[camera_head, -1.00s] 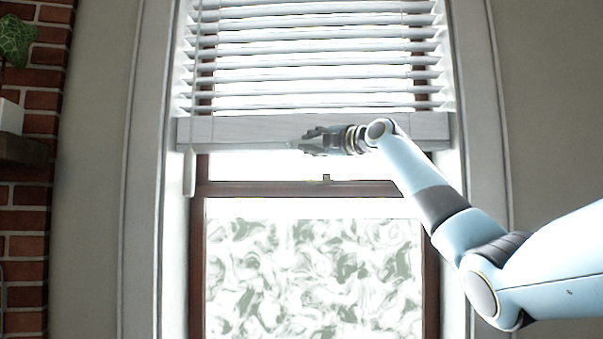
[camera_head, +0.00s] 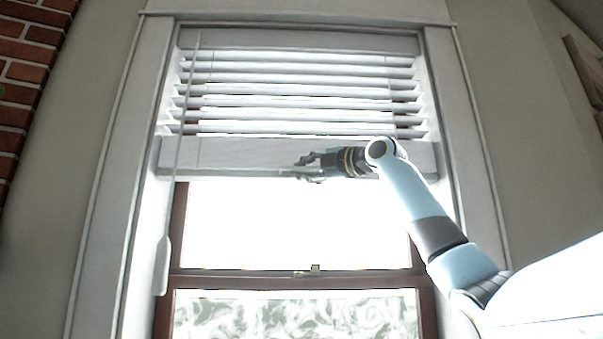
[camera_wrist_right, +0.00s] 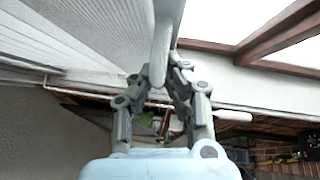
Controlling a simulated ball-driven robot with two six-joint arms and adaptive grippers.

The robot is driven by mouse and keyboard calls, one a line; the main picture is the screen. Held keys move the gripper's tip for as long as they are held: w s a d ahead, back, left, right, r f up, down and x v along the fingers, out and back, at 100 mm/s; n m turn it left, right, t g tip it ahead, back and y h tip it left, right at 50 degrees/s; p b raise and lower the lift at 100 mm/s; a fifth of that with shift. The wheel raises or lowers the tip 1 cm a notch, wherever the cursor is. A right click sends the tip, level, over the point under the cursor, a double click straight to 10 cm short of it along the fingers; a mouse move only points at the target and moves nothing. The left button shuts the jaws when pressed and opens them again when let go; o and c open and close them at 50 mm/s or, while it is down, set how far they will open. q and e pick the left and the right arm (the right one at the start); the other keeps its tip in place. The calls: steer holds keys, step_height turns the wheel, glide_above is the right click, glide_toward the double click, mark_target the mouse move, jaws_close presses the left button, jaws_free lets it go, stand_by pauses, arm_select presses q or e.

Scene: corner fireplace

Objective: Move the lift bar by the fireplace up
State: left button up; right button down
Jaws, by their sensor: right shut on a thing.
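The lift bar (camera_head: 230,152) is the wide, pale grey bottom bar of the window blind, level across the upper window. My right gripper (camera_head: 308,168) is at the bar's lower edge, a little right of its middle, and is shut on it. In the right wrist view a pale bar (camera_wrist_right: 162,50) runs down from the top between the fingers of my right gripper (camera_wrist_right: 164,85). The fingers hide a small part of the bar in the head view. My left gripper is not in view.
White blind slats (camera_head: 300,92) are stacked above the bar. A thin wand (camera_head: 163,265) hangs at the left of the window. The brown sash rail (camera_head: 250,281) crosses below, with bright open glass between. Brick (camera_head: 20,80) stands at far left.

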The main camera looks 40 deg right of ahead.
steer(key=c, duration=1.4)
jaws_free()
steer(key=shift+r, duration=0.45)
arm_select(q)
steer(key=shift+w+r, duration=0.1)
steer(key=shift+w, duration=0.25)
arm_select(e)
steer(key=shift+f, duration=0.1)
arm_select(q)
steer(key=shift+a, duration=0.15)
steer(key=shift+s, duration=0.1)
arm_select(e)
steer(key=shift+v, duration=3.75)
